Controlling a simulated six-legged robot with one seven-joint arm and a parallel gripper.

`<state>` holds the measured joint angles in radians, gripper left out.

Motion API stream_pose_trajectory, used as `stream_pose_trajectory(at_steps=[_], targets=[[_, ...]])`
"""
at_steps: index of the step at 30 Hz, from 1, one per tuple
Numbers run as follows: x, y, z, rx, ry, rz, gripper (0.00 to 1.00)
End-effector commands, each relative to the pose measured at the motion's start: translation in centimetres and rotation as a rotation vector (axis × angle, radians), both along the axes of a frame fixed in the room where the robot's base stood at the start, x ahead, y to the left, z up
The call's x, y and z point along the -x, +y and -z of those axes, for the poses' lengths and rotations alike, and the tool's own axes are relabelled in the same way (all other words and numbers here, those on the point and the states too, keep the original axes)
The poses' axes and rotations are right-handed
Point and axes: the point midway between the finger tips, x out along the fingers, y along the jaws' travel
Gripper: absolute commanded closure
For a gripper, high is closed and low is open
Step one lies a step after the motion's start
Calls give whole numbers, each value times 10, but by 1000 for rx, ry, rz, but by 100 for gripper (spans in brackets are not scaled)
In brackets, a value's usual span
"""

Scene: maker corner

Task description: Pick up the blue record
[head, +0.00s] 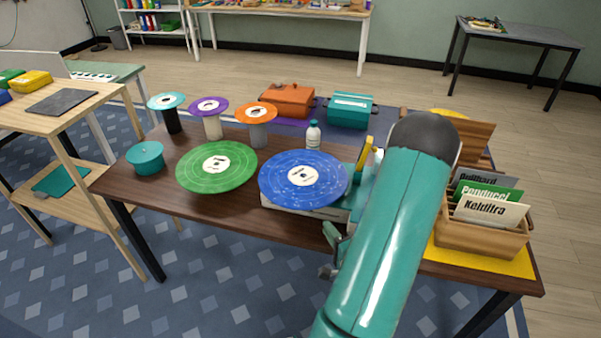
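The blue record (304,180) is a large flat disc with a white label. It lies on a low light-coloured base, partly visible under its front edge, on the dark wooden table (205,204). My teal arm reaches up from the bottom, to the right of the record. Teal and dark grey parts that look like my gripper (333,254) show at the arm's left side, below and right of the record, apart from it in the picture. The fingertips are not clear, so I cannot tell whether they are open. Nothing visibly holds the record.
A green record (217,167) lies just left of the blue one. Small teal (166,101), purple (209,105) and orange (256,112) discs stand on posts behind. A bottle (313,135) stands behind the blue record. A wooden sleeve crate (480,238) is at right.

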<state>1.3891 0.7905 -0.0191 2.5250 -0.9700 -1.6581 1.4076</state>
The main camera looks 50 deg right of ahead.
Motion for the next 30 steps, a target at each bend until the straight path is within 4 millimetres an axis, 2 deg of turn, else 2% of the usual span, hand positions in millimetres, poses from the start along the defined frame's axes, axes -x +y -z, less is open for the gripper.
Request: stream_pose_trajectory(at_steps=[2, 5, 15, 23, 30], targets=[[3, 0, 0, -18, -28, 6, 83], [-5, -4, 0, -17, -36, 5, 83], [-60, -30, -1, -15, -34, 5, 83], [-82, -41, -1, -14, -33, 6, 83], [-115, -57, -2, -14, -33, 6, 83]])
